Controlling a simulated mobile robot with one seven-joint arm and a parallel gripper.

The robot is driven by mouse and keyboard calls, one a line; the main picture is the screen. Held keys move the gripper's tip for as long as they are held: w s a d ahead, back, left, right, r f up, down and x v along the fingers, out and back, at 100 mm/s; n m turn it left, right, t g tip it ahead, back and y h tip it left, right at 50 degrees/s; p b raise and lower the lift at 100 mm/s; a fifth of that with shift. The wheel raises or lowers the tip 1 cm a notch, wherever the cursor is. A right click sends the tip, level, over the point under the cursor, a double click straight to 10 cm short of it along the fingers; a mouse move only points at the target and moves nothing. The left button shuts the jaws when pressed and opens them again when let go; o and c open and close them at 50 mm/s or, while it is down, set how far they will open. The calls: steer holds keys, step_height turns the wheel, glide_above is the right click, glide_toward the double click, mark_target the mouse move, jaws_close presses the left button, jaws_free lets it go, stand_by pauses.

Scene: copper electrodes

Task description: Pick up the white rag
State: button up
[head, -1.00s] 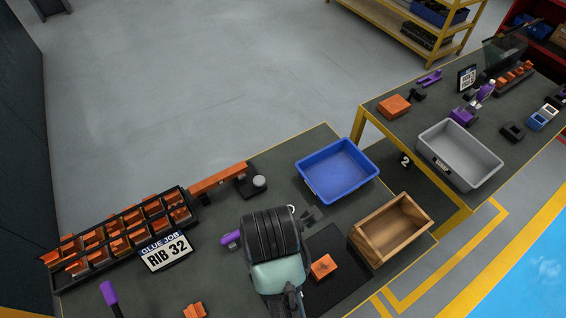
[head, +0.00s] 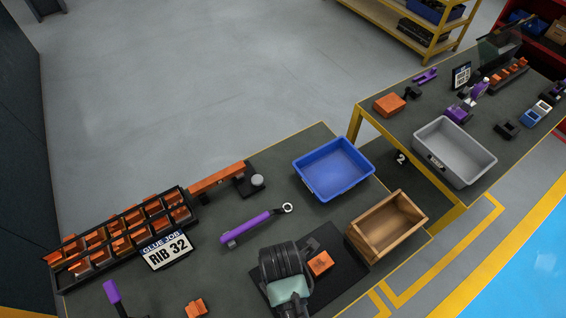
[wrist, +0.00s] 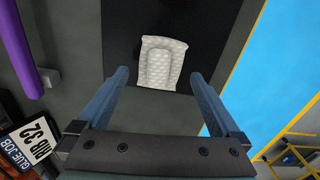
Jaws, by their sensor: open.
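The white rag (wrist: 163,62) shows in the wrist view as a folded, quilted pad with a raised middle. It lies on the black mat (wrist: 118,30), ahead of my fingers and near the middle between them. My gripper (wrist: 160,76) is open, with one finger on each side and nothing held. The fingertips look apart from the rag; their height above it is hard to judge. In the head view my arm's end covers part of the black mat (head: 349,272), and I cannot see the rag there.
An orange block (head: 320,263) sits on the mat, close to my arm. A wooden box (head: 388,228) and a blue bin (head: 334,168) stand beyond. A purple-handled wrench (head: 252,227) and the RIB 32 sign (head: 166,250) lie left, beside a rack of orange parts (head: 120,238).

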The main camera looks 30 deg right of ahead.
steer(key=shift+f, duration=1.15)
steer(key=c, duration=1.3)
steer(key=shift+o, duration=0.2)
steer(key=shift+r, duration=0.2)
step_height(320, 180, up, 10)
steer(key=shift+f+b, duration=0.1)
steer(key=shift+b, duration=0.2)
steer(key=o, duration=0.7)
steer(key=c, duration=0.5)
steer(key=shift+c, duration=0.2)
